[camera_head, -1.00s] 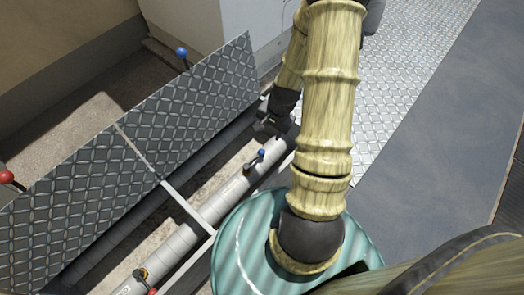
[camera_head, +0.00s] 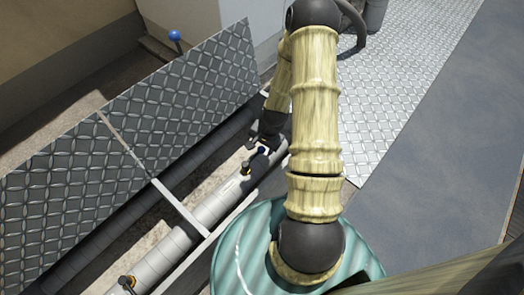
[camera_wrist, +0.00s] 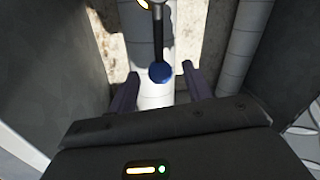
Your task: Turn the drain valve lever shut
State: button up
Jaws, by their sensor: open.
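A valve lever with a black stem and a blue ball knob (camera_head: 262,150) stands on the pale pipe in the open trench. In the wrist view its blue knob (camera_wrist: 160,73) sits between my fingertips, with the stem running up toward an orange-ringed valve at the top edge. My gripper (camera_head: 257,143) is over the pipe at the lever. In the wrist view my gripper (camera_wrist: 162,82) is open, one finger on each side of the knob, with gaps showing. Depth between knob and fingers is hard to judge.
Raised tread-plate covers (camera_head: 185,105) line the trench's left side. Another blue-knobbed lever (camera_head: 175,36) stands behind them. A crossbar (camera_head: 181,208) spans the trench. A second valve (camera_head: 128,283) is on the pipe at the bottom. Trench walls stand close beside my gripper.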

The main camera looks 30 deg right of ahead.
jog(key=shift+w+f, duration=0.1)
jog(key=shift+f, duration=0.4)
grip_shut()
jog(key=shift+s+d+r+m+p, duration=0.15)
jog(key=shift+s+r+m+p, duration=0.1)
jog(key=shift+s+m+p, duration=0.7)
jog(key=shift+s+f+m+h+p, duration=0.2)
jog(key=shift+m+h+p, duration=0.15)
jog(key=shift+m, duration=0.3)
grip_release()
